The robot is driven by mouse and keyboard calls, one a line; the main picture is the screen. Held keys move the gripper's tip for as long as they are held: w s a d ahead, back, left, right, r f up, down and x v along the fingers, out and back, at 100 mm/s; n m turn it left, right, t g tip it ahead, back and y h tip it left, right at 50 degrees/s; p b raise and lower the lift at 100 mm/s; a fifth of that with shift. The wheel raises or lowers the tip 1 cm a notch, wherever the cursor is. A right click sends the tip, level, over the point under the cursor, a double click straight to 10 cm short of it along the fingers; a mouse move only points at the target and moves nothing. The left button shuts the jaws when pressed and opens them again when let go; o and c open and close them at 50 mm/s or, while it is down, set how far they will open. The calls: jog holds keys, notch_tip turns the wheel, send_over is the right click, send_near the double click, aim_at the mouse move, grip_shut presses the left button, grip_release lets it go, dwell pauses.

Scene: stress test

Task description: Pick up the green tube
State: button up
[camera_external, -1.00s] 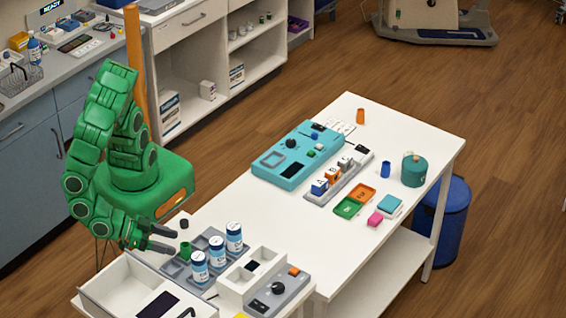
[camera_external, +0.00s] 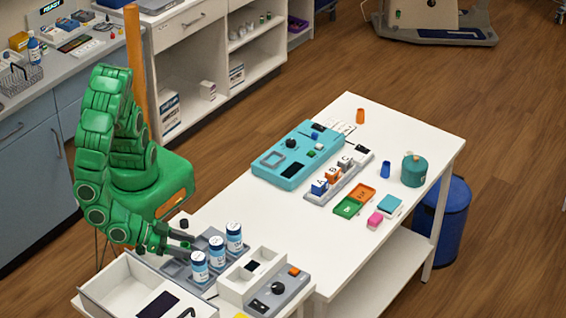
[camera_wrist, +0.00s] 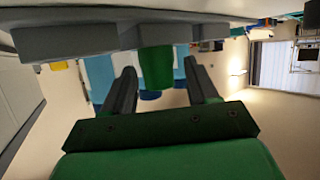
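The green tube (camera_external: 186,246) stands in the grey rack (camera_external: 172,268), mostly hidden by my fingers in the external view. In the wrist view, which looks upside down, the green tube (camera_wrist: 156,68) shows between my two dark fingers, with a gap on each side. My gripper (camera_external: 178,244) is low at the rack, reaching in from the left. My gripper also shows in the wrist view (camera_wrist: 163,85), open, with its fingers on either side of the tube and no visible contact.
Several white-and-blue bottles (camera_external: 217,250) stand in the rack close to the right of the tube. A small black cap (camera_external: 184,223) lies behind it. A white open drawer (camera_external: 125,290) is in front, and a white box (camera_external: 240,285) is to the right.

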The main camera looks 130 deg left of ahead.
jog(key=c, duration=0.9)
jog(key=shift+r, duration=0.15)
jog(key=shift+r, duration=4.85)
grip_shut()
